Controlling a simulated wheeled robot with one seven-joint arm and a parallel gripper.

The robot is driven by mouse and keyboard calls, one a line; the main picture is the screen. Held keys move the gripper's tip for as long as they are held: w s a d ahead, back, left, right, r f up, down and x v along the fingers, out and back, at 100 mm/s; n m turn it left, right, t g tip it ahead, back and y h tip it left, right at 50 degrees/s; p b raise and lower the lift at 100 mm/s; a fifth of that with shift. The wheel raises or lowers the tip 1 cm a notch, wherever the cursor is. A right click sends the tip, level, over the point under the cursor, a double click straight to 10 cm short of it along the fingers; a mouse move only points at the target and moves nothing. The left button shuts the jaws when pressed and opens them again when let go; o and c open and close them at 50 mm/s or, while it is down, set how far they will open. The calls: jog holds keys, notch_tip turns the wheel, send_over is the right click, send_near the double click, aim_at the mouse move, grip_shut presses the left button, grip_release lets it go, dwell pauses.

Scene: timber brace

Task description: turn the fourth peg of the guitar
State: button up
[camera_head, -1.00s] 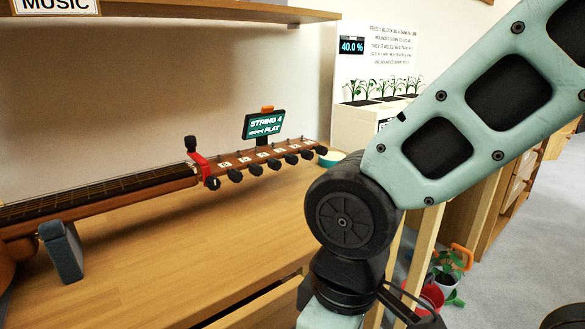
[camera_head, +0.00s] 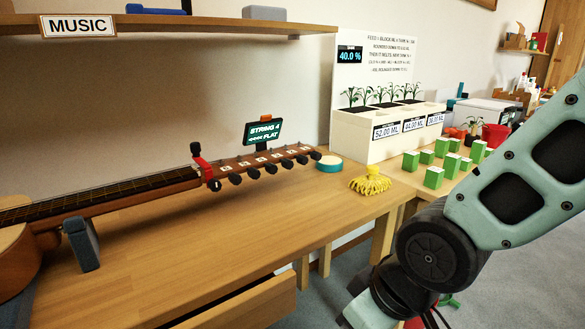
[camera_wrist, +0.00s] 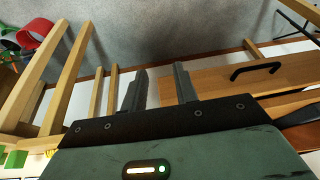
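The guitar lies across the bench at the left of the head view, its neck (camera_head: 100,190) pointing right. Its headstock (camera_head: 262,161) has a row of several black pegs (camera_head: 270,169) along the near edge. The small labels above the pegs are too small to read, so I cannot tell which is the fourth. A tuner screen (camera_head: 264,132) behind the headstock reads "STRING 4" and "FLAT". A red clamp (camera_head: 204,168) sits on the neck beside the headstock. My gripper (camera_wrist: 158,82) is open and empty in the wrist view, away from the guitar.
A grey support (camera_head: 83,245) holds the neck. A teal round container (camera_head: 328,164) and a yellow mop-like bundle (camera_head: 371,182) lie right of the headstock. A planter (camera_head: 380,135) and several green blocks (camera_head: 434,177) stand farther right. A black-handled drawer (camera_wrist: 220,82) is below. The bench front is clear.

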aim_at(275, 170)
jog(key=w+a+r+m+t+y+p, duration=0.1)
jog(key=w+a+r+t+y+p, duration=0.15)
jog(key=w, duration=0.35)
jog(key=w+a+r+t+y+p, duration=0.1)
jog(key=w+r+t+y+p, duration=0.15)
jog(key=w, duration=0.25)
jog(key=w+d+r+m+t+y+p, duration=0.2)
jog(key=w+r+m+t+p, duration=0.1)
jog(key=w+r+t+p, duration=0.25)
jog(key=shift+t, duration=0.65)
jog(key=b+x, duration=0.1)
jog(key=x, duration=0.4)
jog(key=b+x, duration=0.2)
jog(key=x, duration=0.4)
jog(key=b+x, duration=0.2)
jog(key=x, duration=0.3)
jog(key=shift+w+a+r, duration=0.1)
jog(key=shift+a+r, duration=0.2)
jog(key=shift+c, duration=0.3)
grip_shut()
